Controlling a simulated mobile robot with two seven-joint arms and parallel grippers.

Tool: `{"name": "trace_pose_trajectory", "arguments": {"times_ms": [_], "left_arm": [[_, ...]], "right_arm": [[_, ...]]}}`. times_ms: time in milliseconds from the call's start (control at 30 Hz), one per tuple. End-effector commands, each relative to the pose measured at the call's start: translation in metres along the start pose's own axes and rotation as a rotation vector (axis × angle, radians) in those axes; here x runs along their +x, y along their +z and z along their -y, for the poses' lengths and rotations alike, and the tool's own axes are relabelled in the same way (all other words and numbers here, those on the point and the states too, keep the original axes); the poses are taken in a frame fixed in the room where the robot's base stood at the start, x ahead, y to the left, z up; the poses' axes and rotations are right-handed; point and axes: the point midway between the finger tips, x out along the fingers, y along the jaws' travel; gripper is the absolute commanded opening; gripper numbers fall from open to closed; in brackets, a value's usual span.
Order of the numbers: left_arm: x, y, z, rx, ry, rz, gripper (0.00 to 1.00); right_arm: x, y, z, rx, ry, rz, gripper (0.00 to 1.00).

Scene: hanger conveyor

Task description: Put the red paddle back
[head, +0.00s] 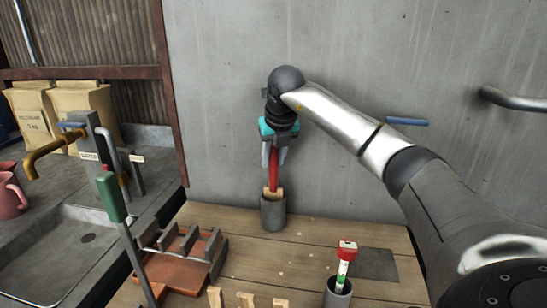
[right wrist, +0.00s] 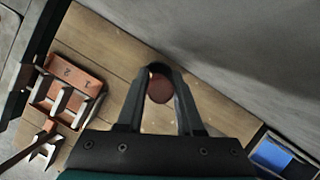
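The red paddle (head: 273,172) stands nearly upright, with its lower end at the mouth of a grey round cup (head: 273,217) by the wall. My right gripper (head: 273,152) reaches down from above, its fingers on both sides of the red part and closed on it. In the right wrist view the fingers (right wrist: 158,92) flank a round red end of the paddle (right wrist: 159,90), seen end-on. Tan wooden bits show at the cup's rim; I cannot tell whether they belong to the paddle. My left gripper is out of view.
A second cup (head: 338,295) at the front holds a red-topped white and green stick (head: 344,260). An orange-brown slotted rack (head: 180,272) and a green-handled lever (head: 112,198) stand at left. Several wooden pegs line the front. The wall is close behind the gripper.

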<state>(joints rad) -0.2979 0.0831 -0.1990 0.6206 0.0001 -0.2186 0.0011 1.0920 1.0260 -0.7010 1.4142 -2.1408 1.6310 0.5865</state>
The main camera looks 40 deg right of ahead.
Motion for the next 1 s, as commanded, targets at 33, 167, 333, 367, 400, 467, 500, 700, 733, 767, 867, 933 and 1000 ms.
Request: {"name": "trace_pose_trajectory", "arguments": {"times_ms": [33, 167, 333, 367, 400, 467, 500, 700, 733, 767, 867, 933, 1000], "left_arm": [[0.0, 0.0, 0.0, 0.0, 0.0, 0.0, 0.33], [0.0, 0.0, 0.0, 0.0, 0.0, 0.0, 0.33], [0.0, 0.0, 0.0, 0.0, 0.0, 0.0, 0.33], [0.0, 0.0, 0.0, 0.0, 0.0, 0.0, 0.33], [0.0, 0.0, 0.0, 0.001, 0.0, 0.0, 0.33], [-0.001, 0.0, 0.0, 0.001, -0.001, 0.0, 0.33], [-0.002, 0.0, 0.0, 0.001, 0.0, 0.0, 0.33], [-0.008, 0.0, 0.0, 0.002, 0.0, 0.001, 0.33], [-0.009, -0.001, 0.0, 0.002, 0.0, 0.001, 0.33], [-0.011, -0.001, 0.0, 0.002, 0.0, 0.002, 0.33], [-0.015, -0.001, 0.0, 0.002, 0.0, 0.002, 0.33], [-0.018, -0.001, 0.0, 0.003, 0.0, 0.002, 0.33], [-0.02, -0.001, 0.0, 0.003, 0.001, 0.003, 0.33]], "right_arm": [[0.0, 0.0, 0.0, 0.0, 0.0, 0.0, 0.43], [0.0, 0.0, 0.0, 0.0, 0.0, -0.001, 0.57], [0.0, 0.0, 0.0, 0.0, 0.0, -0.001, 0.59], [0.0, 0.0, 0.0, 0.0, 0.0, -0.001, 0.59], [-0.001, 0.0, 0.0, 0.0, 0.0, 0.0, 0.59], [-0.002, 0.001, 0.0, 0.0, 0.0, 0.0, 0.59], [-0.005, 0.002, 0.0, 0.0, 0.001, 0.0, 0.59], [-0.038, 0.003, 0.0, -0.001, 0.002, 0.004, 0.59], [-0.045, 0.003, 0.0, -0.001, 0.001, 0.004, 0.59], [-0.052, 0.003, 0.0, -0.001, 0.001, 0.005, 0.59], [-0.074, 0.003, 0.0, 0.0, 0.001, 0.004, 0.59], [-0.088, 0.003, 0.0, 0.0, 0.001, 0.004, 0.59], [-0.1, 0.003, 0.0, -0.001, 0.001, 0.003, 0.59]]}}
